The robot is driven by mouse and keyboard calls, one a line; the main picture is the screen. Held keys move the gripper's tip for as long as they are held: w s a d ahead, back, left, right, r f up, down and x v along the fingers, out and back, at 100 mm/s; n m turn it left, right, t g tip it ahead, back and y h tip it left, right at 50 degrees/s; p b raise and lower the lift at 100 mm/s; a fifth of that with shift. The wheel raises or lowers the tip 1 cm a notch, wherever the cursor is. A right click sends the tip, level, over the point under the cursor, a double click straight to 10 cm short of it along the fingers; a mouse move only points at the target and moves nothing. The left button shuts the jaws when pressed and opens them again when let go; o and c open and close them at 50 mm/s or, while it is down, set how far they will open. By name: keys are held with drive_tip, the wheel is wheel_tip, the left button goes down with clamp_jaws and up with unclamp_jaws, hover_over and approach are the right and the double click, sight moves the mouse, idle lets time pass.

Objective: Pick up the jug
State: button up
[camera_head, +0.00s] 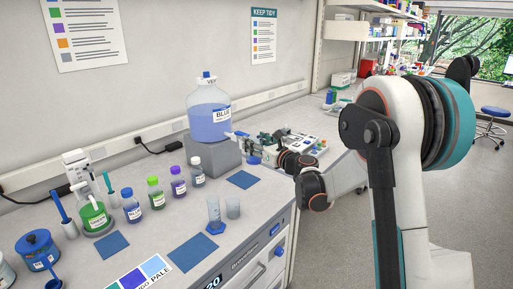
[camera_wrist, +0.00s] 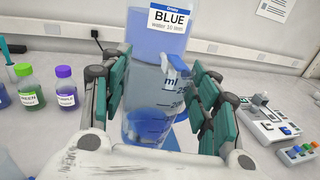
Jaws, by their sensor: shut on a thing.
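The jug (camera_wrist: 150,105) is a clear vessel with "ml" and graduation marks on its side. In the wrist view it stands between the two green-padded fingers of my gripper (camera_wrist: 160,88), which is shut on it. Blue shows through its lower part; I cannot tell whether that is liquid or something behind it. In the head view my gripper (camera_head: 268,145) is beside the big blue-water bottle, and I cannot make out the jug clearly there. Whether the jug touches the bench cannot be told.
The large bottle labelled BLUE (camera_head: 209,122) stands on a grey block (camera_head: 212,156) just behind. Several reagent bottles, including the purple-capped one (camera_head: 178,185), stand left. A white instrument (camera_wrist: 268,122) is right of my gripper.

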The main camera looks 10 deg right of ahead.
drive_tip(key=shift+r, duration=0.8)
drive_tip(key=shift+r, duration=0.1)
drive_tip(key=shift+d, duration=0.1)
idle(0.7)
